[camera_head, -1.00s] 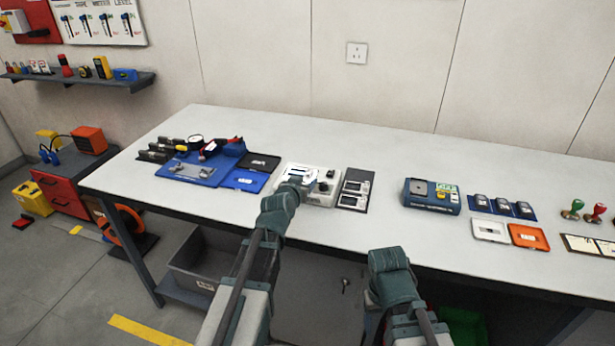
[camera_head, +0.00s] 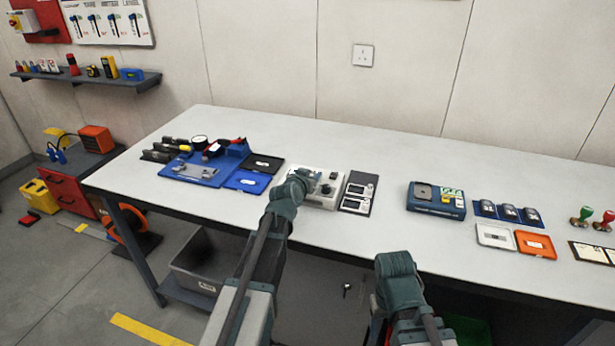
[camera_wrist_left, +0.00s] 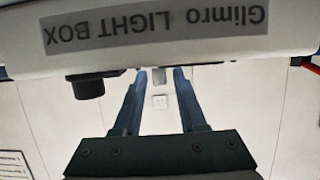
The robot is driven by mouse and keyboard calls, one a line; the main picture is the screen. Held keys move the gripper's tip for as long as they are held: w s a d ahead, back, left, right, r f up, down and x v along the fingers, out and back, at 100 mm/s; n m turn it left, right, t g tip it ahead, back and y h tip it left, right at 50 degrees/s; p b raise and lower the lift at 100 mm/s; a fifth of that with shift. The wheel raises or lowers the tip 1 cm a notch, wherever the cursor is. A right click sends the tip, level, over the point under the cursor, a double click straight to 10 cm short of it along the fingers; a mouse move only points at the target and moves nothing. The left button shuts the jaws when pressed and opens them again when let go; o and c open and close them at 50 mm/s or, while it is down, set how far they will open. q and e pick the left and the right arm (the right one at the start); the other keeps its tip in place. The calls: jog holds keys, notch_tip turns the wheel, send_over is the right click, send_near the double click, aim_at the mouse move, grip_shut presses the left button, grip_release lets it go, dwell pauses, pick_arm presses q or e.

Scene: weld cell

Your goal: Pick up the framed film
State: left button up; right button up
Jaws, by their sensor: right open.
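The white light box (camera_head: 322,203) sits near the front edge of the bench. In the left wrist view its labelled face (camera_wrist_left: 200,55) fills the top, upside down. My left gripper (camera_head: 293,184) is at the left part of the light box and hides some of its top. In the left wrist view its two fingers (camera_wrist_left: 160,75) stand apart, with a small grey piece (camera_wrist_left: 158,88) showing between the tips. I cannot tell if this piece is part of the framed film. I cannot make out the film for certain. My right gripper (camera_head: 396,265) is open, in front of the bench.
Left of the light box are a blue tray (camera_head: 190,176) with tools and a black folder (camera_head: 262,162). To its right lie a dark board with two devices (camera_head: 357,203), a blue instrument (camera_head: 437,208) and an orange tray (camera_head: 535,245). The bench's middle back is clear.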

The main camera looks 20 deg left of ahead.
aim_at(311, 175)
pick_arm(q)
grip_shut()
jog(key=shift+r, duration=0.1)
jog(key=shift+r+p, duration=0.8)
jog(key=shift+p, duration=0.1)
notch_tip(311, 175, up, 2)
jog(key=shift+r+p, duration=0.1)
jog(key=shift+p, duration=0.95)
jog(key=s+d+r+p, duration=0.1)
jog(key=s+d, duration=1)
jog(key=d, duration=0.1)
jog(key=r+p, duration=0.4)
jog(key=p, duration=0.1)
jog(key=shift+s+a+r, duration=0.1)
jog(key=shift+a+r, duration=0.15)
jog(key=shift+r, duration=0.15)
